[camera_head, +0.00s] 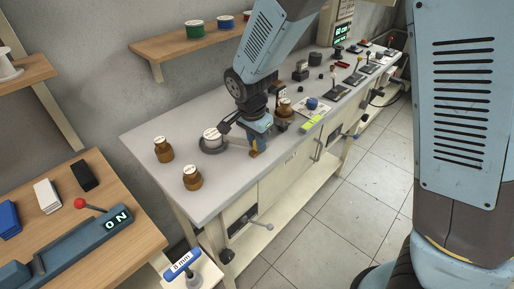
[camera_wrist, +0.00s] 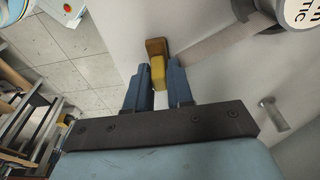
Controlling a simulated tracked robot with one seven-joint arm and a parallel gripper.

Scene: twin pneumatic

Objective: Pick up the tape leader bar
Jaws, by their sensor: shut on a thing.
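The tape leader bar, a small yellow and brown block, is between my gripper's fingers in the wrist view (camera_wrist: 157,70). My gripper (camera_wrist: 159,84) is shut on it, with a blue finger on either side. A grey strip (camera_wrist: 203,42) runs from near the block toward a round white-topped reel (camera_wrist: 299,12) at the upper right. In the head view my gripper (camera_head: 258,144) is at the bench's front edge, with the brown end of the bar (camera_head: 254,153) just below it. I cannot tell whether the bar touches the bench.
The white-topped reel (camera_head: 212,134) sits on a dark round base left of my gripper. Brown jars (camera_head: 192,180) stand farther left, and another (camera_head: 284,109) stands close behind my gripper. A yellow-green block (camera_head: 311,124) lies to the right. The bench's left end (camera_head: 150,133) has free room.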

